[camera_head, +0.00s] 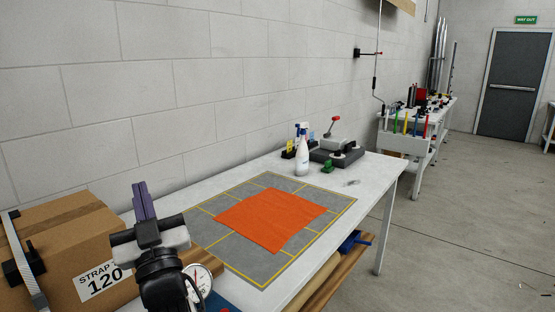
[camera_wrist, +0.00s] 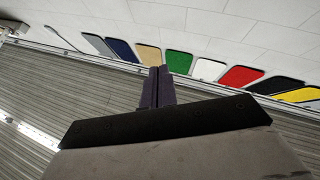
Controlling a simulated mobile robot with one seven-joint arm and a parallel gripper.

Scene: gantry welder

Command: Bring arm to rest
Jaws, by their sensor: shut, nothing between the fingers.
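My gripper (camera_head: 144,200) stands at the lower left of the head view, raised in front of the near left end of the white table (camera_head: 377,172), with its purple fingers pointing up. The fingers are together and hold nothing. In the wrist view my gripper (camera_wrist: 158,86) also shows shut, with a wall and a row of coloured panels (camera_wrist: 180,62) beyond it. My arm below the wrist is mostly out of view.
An orange cloth (camera_head: 270,219) lies flat on a grey mat (camera_head: 330,205) with yellow lines. A cardboard box (camera_head: 70,235) and a dial gauge (camera_head: 201,279) are close to my gripper. A spray bottle (camera_head: 302,155) stands farther back. The floor at right is clear.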

